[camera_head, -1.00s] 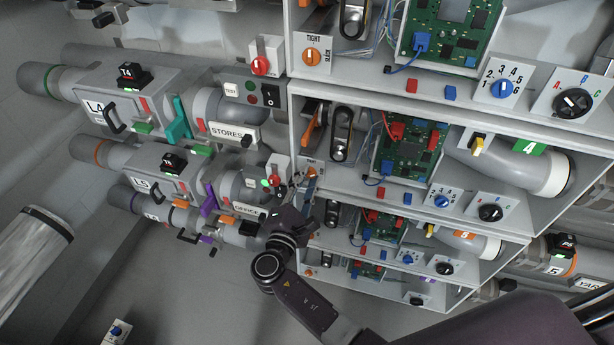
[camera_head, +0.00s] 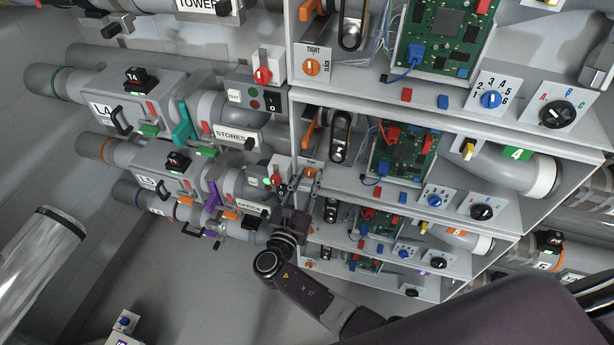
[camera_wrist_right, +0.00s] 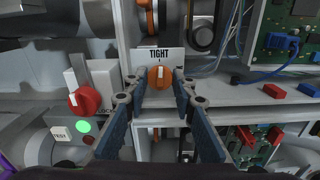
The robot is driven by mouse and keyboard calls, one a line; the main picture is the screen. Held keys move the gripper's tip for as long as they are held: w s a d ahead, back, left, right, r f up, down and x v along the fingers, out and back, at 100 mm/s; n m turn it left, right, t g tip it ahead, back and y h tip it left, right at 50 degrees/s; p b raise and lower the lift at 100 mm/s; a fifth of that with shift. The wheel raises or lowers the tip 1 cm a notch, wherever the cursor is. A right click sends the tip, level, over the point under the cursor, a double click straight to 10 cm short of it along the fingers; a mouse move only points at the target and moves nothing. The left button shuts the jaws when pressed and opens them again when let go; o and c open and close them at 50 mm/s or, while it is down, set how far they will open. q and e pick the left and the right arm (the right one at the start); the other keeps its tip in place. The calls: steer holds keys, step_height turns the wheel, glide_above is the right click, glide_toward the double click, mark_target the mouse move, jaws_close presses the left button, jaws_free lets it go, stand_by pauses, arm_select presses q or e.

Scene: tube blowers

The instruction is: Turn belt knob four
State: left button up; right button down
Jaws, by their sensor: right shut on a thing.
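The orange belt knob (camera_head: 309,173) sits on a small white plate at the left front of the shelf that carries the green 4 label (camera_head: 516,153). In the right wrist view the orange knob (camera_wrist_right: 160,77) has a white mark pointing up towards the word TIGHT; the lower part of its plate is partly hidden. My right gripper (camera_head: 297,183) is at this knob. In the right wrist view its fingertips (camera_wrist_right: 160,90) are on either side of the knob, shut on it. My left gripper is not in view.
Left of the knob are a red switch (camera_wrist_right: 86,100) and a lit green button (camera_wrist_right: 83,127). A similar orange knob (camera_head: 312,67) is on the shelf above. A black belt loop (camera_head: 341,135) and a green circuit board (camera_head: 403,155) stand to the right.

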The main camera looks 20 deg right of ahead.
steer(key=shift+w+d+r+n, duration=0.2)
steer(key=shift+r+n, duration=0.1)
steer(key=shift+n, duration=0.2)
steer(key=c, duration=1.9)
jaws_free()
steer(key=shift+f, duration=0.2)
steer(key=v, duration=1.2)
